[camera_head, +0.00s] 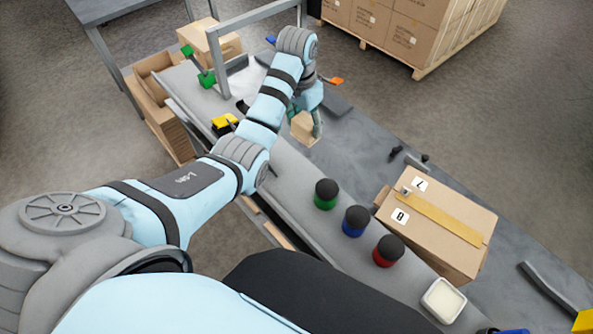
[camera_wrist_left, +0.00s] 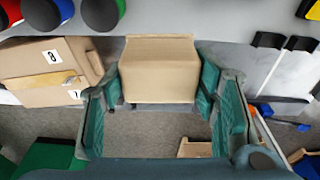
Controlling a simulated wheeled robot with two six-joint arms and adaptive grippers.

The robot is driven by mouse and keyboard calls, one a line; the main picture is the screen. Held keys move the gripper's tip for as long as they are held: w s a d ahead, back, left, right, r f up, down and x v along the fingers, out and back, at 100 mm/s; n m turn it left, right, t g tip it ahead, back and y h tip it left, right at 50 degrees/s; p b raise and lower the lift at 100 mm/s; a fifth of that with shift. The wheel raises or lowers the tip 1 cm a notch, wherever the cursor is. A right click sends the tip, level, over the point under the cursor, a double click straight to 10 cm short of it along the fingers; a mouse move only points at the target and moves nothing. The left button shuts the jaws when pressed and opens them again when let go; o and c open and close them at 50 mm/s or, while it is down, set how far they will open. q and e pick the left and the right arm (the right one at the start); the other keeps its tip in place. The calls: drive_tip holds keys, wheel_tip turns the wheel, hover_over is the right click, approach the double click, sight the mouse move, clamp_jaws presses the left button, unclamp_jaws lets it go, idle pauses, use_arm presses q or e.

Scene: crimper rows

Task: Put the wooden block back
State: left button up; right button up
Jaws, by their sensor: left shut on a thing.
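The wooden block (camera_head: 303,128) is a light tan cube held in my left gripper (camera_head: 316,116), above the grey worktop. In the left wrist view, the block (camera_wrist_left: 160,70) sits between the two green-padded fingers of my left gripper (camera_wrist_left: 160,88), which is shut on it. Part of the block is hidden by the gripper in the head view. No empty place for the block can be made out clearly. My right gripper is not in view.
A taped cardboard box (camera_head: 440,222) stands on the worktop to the right. Black-topped green (camera_head: 326,194), blue (camera_head: 356,221) and red (camera_head: 388,250) jars stand in a row left of it. A white tub (camera_head: 442,301) is nearer. A grey metal frame (camera_head: 222,62) rises behind.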

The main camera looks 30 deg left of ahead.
use_arm(q)
drive_tip(key=shift+m, duration=0.4)
drive_tip(key=f, duration=0.1)
drive_tip(key=f+b, duration=0.1)
drive_tip(key=f, duration=0.1)
drive_tip(key=d+f+b, duration=0.1)
drive_tip(key=shift+w+f, duration=0.2)
drive_tip(key=shift+w, duration=0.15)
drive_tip(key=f+b, duration=0.1)
drive_tip(key=f, duration=0.4)
drive_tip(key=f+b, duration=0.1)
drive_tip(key=f, duration=0.4)
drive_tip(key=f+b, duration=0.1)
drive_tip(key=f, duration=0.4)
drive_tip(key=shift+s+a+f, duration=0.25)
drive_tip(key=shift+s+a, duration=0.05)
drive_tip(key=shift+a, duration=0.05)
drive_tip(key=shift+s+a+r, duration=0.1)
drive_tip(key=shift+r, duration=0.05)
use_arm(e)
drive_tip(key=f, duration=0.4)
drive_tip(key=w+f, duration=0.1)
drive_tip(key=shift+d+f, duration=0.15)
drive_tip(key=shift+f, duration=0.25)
use_arm(q)
drive_tip(key=shift+f, duration=0.2)
drive_tip(key=o, duration=1.2)
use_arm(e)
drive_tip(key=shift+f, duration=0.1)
